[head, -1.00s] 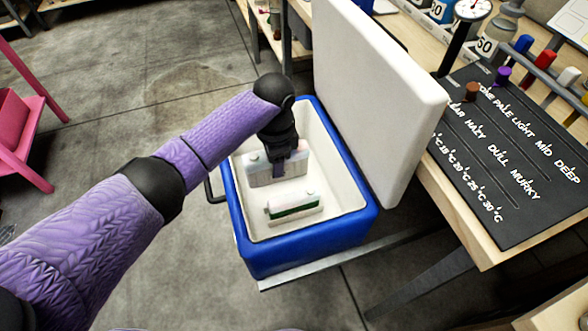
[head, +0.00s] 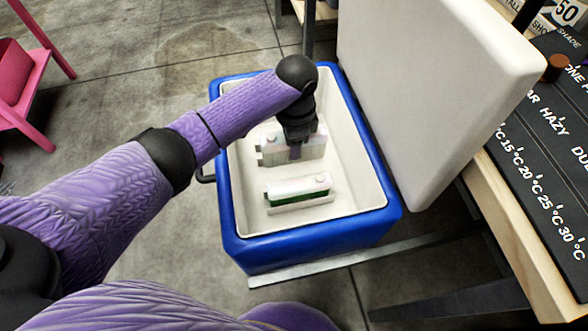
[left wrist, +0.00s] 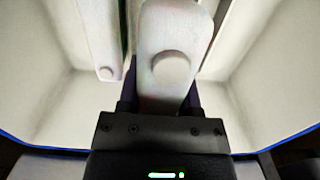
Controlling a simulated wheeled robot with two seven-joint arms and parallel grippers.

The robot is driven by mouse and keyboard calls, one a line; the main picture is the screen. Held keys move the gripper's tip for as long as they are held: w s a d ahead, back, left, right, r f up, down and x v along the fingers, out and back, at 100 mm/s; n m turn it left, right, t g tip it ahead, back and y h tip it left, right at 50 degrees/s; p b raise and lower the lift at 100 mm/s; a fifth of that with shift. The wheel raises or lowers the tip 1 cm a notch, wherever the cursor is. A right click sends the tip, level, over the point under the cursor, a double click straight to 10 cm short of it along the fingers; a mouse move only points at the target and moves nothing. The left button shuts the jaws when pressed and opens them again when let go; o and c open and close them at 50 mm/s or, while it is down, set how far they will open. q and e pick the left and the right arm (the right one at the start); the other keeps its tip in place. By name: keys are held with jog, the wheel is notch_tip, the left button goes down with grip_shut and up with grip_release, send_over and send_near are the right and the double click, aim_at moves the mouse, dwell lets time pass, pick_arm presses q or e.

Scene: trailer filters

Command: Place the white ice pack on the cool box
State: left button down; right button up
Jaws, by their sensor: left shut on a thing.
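The cool box (head: 245,243) is blue outside and white inside, with its white lid (head: 425,90) standing open on the right. My left gripper (head: 297,150) reaches down inside the box and is shut on the white ice pack (head: 275,149), near the box's far end. The pack stands on edge; it also shows in the left wrist view (left wrist: 170,68) between the fingers (left wrist: 160,100). Its underside is hidden, so I cannot tell whether it touches the floor. My right gripper is not in view.
A wooden table with a black board (head: 548,165) of printed words and temperatures stands at the right, beside the lid. A pink stand (head: 20,85) is at the far left. Concrete floor lies open left of the box.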

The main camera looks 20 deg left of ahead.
pick_arm(q)
notch_tip(320, 180, down, 8)
jog(key=b, duration=0.4)
jog(key=shift+r, duration=0.4)
jog(key=shift+f, duration=0.2)
jog(key=shift+c, duration=1.8)
grip_release()
jog(key=shift+o, duration=0.4)
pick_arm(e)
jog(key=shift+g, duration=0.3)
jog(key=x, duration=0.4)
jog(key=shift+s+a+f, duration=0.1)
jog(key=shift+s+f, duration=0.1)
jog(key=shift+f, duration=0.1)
pick_arm(q)
jog(key=r+p, duration=0.3)
jog(key=r, duration=0.3)
jog(key=r+p, duration=0.4)
jog(key=r, duration=0.2)
jog(key=shift+w+d+r, duration=0.1)
jog(key=shift+w+d, duration=0.1)
jog(key=shift+r+p, duration=0.15)
jog(key=shift+p, duration=0.2)
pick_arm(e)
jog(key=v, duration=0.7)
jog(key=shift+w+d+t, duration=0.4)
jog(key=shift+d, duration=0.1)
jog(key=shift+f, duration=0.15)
